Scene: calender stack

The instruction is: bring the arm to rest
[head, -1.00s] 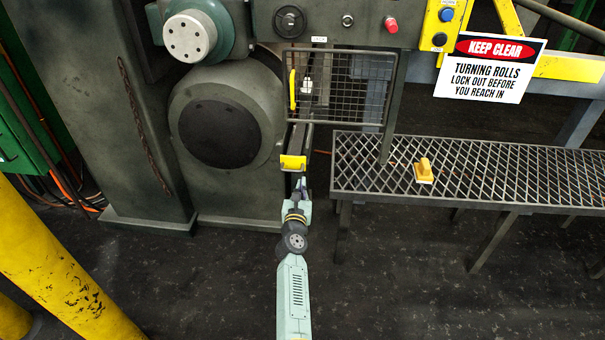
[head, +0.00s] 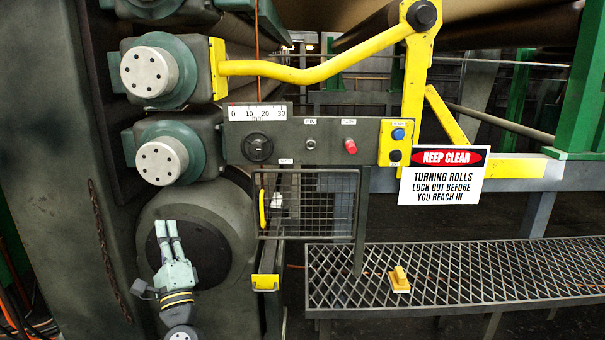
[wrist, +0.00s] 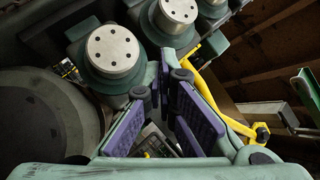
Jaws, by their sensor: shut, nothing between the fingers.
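My gripper (head: 167,231) is at the lower left of the head view, pointing up, in front of the dark round face of the lower roll housing (head: 197,252). Its two fingers are close together with nothing between them. In the wrist view the purple finger pads (wrist: 161,122) converge towards the top. I cannot tell how far the gripper is from the housing behind it.
Green roll ends with grey caps (head: 160,161) stand above my gripper. A control panel (head: 330,142) and a mesh guard (head: 318,205) with a yellow handle are to the right. A grating bench (head: 480,272) holds a yellow block (head: 399,279). A warning sign (head: 441,176) hangs above it.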

